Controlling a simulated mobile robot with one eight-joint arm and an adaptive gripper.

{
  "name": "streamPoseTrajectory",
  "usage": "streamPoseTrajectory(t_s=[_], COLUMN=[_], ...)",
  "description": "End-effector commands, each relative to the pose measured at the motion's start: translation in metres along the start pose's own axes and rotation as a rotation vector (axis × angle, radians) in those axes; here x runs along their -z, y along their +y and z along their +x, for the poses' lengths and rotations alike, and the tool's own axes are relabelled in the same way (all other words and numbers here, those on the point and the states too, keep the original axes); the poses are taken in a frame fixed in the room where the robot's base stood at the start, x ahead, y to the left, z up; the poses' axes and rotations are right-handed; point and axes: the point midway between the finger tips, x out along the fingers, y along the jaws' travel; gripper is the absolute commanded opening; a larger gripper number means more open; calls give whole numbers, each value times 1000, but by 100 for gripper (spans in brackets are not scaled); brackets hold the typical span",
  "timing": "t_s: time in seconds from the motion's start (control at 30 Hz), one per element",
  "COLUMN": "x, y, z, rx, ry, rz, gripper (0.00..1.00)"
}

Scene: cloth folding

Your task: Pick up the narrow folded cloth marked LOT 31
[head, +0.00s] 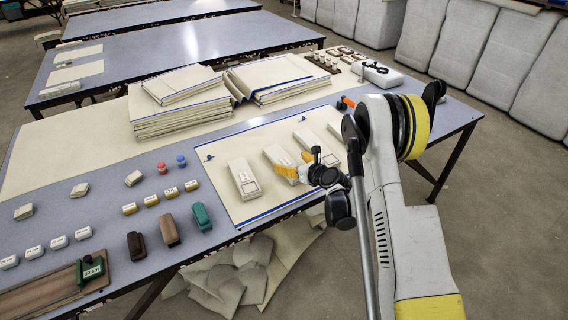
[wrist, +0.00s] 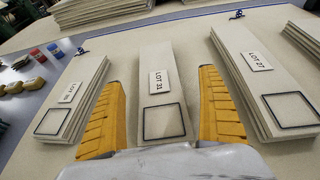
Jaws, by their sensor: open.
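The narrow folded cloth marked LOT 31 (wrist: 164,121) lies flat in the middle of the wrist view, with a white label and a dark square outline on its near end. In the head view it appears to be the second cloth (head: 275,153) from the left, partly hidden by my gripper (head: 297,165). My gripper is open, its yellow fingers spread on either side of this cloth in the wrist view (wrist: 161,76). The gap between fingers and cloth is visible on both sides; their height above the mat is hard to tell.
A similar cloth (wrist: 72,98) lies close left, and one marked LOT 27 (wrist: 262,85) close right, near the right finger. Another cloth (wrist: 306,38) is further right. Stacked folded sheets (head: 180,115) stand behind. Small blocks (head: 168,230) sit at left.

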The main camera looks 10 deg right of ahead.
Motion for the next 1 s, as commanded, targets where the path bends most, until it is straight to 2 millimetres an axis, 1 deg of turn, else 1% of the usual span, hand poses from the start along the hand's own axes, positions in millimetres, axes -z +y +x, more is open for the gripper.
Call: streamPoseTrajectory(t_s=[0.03, 0.17, 0.3, 0.4, 0.57, 0.6, 0.67, 0.7, 0.77, 0.8, 1.0], x=[4, 11, 8, 7, 6, 6, 6, 6, 6, 6, 6], y=[1, 4, 3, 3, 3, 3, 3, 3, 3, 3, 3], z=[7, 30, 45, 49, 48, 48, 48, 48, 48, 48, 48], rx=[-1, -2, -1, 0, 0, 0, 0, 0, 0, 0, 0], ry=[0, -1, 0, 0, 0, 0, 0, 0, 0, 0, 0], rz=[0, -1, 0, 0, 0, 0, 0, 0, 0, 0, 0], gripper=[88, 88, 88, 88, 88, 83, 64, 52, 34, 28, 28])
